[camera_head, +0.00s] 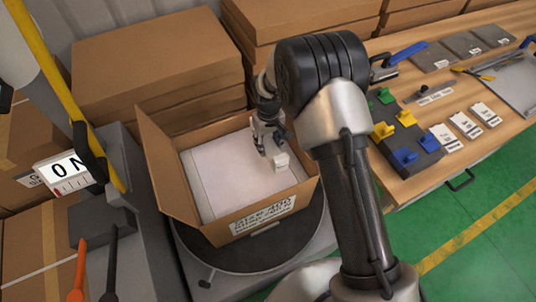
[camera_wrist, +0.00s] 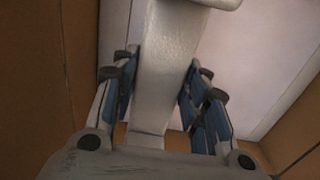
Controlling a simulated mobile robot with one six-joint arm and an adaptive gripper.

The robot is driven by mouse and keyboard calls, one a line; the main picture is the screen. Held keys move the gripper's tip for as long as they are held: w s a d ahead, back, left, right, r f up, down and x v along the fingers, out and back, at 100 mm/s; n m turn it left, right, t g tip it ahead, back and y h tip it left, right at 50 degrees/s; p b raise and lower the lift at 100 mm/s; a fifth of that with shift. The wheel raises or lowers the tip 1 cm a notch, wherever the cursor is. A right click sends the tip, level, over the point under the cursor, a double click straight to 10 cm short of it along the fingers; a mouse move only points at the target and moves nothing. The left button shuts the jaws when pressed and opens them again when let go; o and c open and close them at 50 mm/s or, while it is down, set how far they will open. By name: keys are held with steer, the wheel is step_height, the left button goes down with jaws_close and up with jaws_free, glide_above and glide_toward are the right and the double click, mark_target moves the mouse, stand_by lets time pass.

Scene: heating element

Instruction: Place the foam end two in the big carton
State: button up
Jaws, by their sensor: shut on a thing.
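My gripper (camera_head: 268,146) is inside the open big carton (camera_head: 164,185), towards its back right. In the wrist view my gripper (camera_wrist: 160,88) has its blue-padded fingers on both sides of a white foam piece, the foam end two (camera_wrist: 172,52), and is shut on it. In the head view a small pale part of the foam (camera_head: 281,161) shows beside the fingers; my arm hides some of the carton's right side. The foam is over a flat white panel (camera_head: 222,176) in the carton. I cannot tell whether it touches the panel.
The carton stands on a dark round turntable (camera_head: 245,252) with its left flap raised. Stacked closed cartons (camera_head: 150,60) are behind it. A wooden workbench (camera_head: 445,120) at right holds coloured clamps (camera_head: 405,156) and white cards. A yellow pole (camera_head: 65,90) stands at left.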

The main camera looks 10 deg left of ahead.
mark_target(269, 152)
steer(key=shift+f+b, duration=0.65)
steer(key=shift+f, duration=2.25)
steer(key=shift+f, duration=0.1)
steer(key=o, duration=1)
